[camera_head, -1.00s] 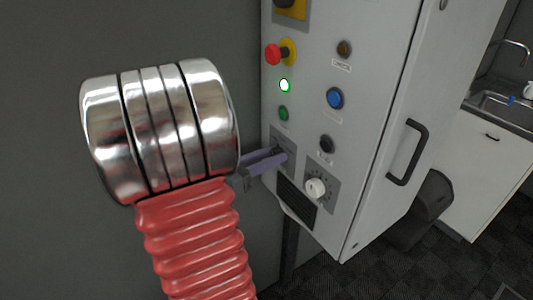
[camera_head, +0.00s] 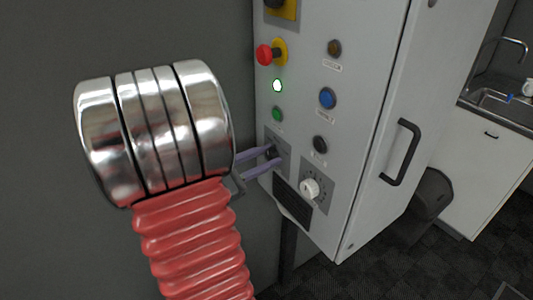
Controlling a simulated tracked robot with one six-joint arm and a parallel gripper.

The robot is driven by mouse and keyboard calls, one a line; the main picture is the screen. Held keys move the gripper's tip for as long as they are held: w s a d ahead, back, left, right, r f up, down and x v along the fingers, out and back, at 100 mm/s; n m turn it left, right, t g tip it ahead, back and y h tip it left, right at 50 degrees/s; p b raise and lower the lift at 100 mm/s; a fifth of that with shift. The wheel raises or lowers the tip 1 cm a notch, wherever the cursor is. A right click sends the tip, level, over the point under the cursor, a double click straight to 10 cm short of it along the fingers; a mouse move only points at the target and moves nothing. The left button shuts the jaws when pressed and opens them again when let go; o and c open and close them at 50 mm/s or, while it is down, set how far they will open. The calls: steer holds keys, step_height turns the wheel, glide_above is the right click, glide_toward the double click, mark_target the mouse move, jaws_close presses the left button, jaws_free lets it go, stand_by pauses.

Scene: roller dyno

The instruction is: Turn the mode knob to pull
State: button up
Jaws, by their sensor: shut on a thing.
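The mode knob (camera_head: 271,151) is a small dark selector on a grey plate, low on the left of the cabinet's front panel. My gripper (camera_head: 274,156) reaches it from the left with two slim purple fingers, one above the other. The fingertips are at the knob, one on each side, and are shut on it. The fingers hide part of the knob and its plate, so its pointer and any labels cannot be read. My large chrome and red arm fills the left of the view.
A white dial knob (camera_head: 309,188) sits to the lower right, with a dark vent (camera_head: 292,201) below. A black button (camera_head: 320,144), green button (camera_head: 277,114), blue button (camera_head: 327,98) and red emergency stop (camera_head: 266,54) are above. A door handle (camera_head: 402,152) sticks out at right.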

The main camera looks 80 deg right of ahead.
steer(key=shift+w+m, duration=0.15)
steer(key=shift+m, duration=1.35)
steer(key=o, duration=1.1)
steer(key=shift+w+a, duration=0.15)
steer(key=shift+w, duration=0.2)
steer(key=shift+s, duration=0.3)
steer(key=shift+w+d+v, duration=0.1)
steer(key=shift+w+v, duration=0.05)
steer(key=shift+v, duration=3.4)
steer(key=shift+w+d+v, duration=0.1)
steer(key=shift+d+v, duration=0.05)
steer(key=shift+v, duration=3.35)
